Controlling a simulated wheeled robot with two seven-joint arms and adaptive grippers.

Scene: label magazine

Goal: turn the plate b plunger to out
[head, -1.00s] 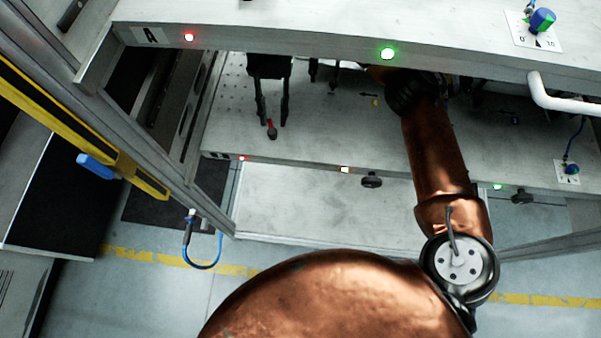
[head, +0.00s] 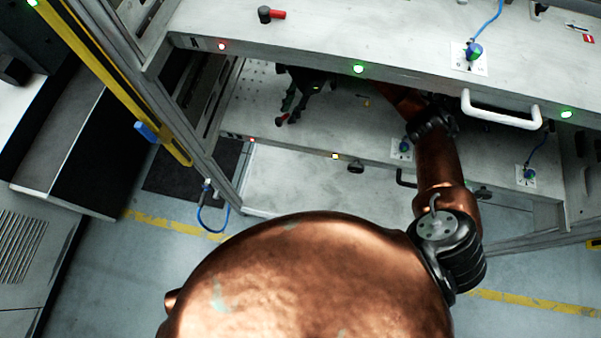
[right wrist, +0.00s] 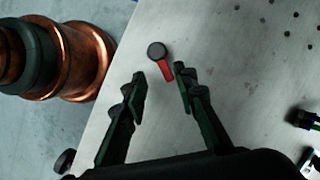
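The plunger on the lower plate has a round black head and a short red lever (head: 281,119); I take this plate to be plate b. In the right wrist view the plunger (right wrist: 158,52) sits just past my fingertips, its red lever pointing down into the gap between them. My right gripper (head: 291,112) is open under the upper plate, its fingers slanting down-left to the plunger. It also shows open in the right wrist view (right wrist: 160,75). No contact with the lever is clear. My left gripper is not in view.
The upper plate (head: 320,45) overhangs the lower plate (head: 320,132) and hides part of my right arm. It carries another red-and-black plunger (head: 270,14), a blue-green knob (head: 473,52) and a white handle (head: 500,110). A frame post (head: 190,130) stands left.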

